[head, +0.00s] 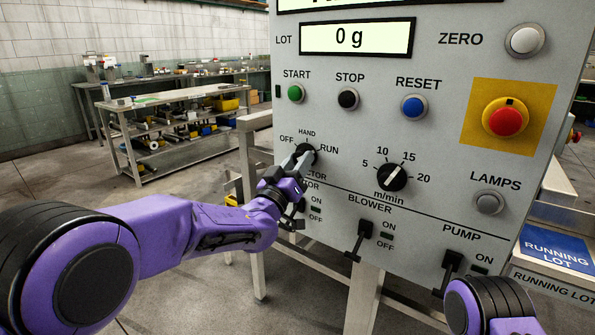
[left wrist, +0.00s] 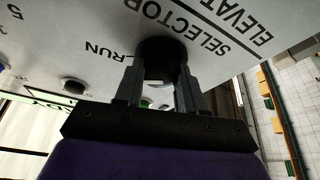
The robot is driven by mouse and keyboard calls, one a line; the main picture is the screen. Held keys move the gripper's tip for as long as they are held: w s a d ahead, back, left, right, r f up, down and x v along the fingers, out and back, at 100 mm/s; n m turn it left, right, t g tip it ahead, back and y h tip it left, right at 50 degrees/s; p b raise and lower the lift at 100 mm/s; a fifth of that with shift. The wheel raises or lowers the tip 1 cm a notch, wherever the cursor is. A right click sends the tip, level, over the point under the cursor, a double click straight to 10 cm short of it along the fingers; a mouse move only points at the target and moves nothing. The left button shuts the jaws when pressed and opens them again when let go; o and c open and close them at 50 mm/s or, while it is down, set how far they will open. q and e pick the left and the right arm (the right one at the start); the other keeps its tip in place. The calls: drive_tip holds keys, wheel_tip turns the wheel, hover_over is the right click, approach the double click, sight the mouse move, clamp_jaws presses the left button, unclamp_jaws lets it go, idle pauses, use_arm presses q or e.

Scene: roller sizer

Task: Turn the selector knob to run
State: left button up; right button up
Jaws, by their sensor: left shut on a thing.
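The black selector knob (head: 307,151) is on the grey control panel, with OFF, HAND and RUN printed around it. In the head view my left gripper (head: 298,160) reaches it from the lower left and partly covers it. In the left wrist view the knob (left wrist: 161,58) sits between the two fingers of my left gripper (left wrist: 160,88), which is shut on it. The RUN label (left wrist: 104,51) shows beside it there. Which mark the knob points at is hidden by the fingers. My right arm shows at the bottom right, but its gripper is out of view.
The panel also carries green START (head: 296,93), black STOP (head: 348,98) and blue RESET (head: 414,107) buttons, a red emergency button (head: 505,117) and a speed dial (head: 392,177). Black BLOWER (head: 362,238) and PUMP (head: 449,268) levers stick out below. Workbenches stand far left.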

use_arm(q)
drive_tip(key=shift+f+m, duration=0.1)
drive_tip(key=shift+m, duration=0.5)
drive_tip(key=o, duration=1.1)
drive_tip(key=shift+a, duration=0.1)
drive_tip(key=shift+c, duration=0.2)
drive_tip(key=b+v, duration=0.2)
drive_tip(key=v, duration=0.8)
drive_tip(key=shift+a+f, duration=0.15)
drive_tip(key=shift+a, duration=0.05)
drive_tip(key=shift+s, duration=0.1)
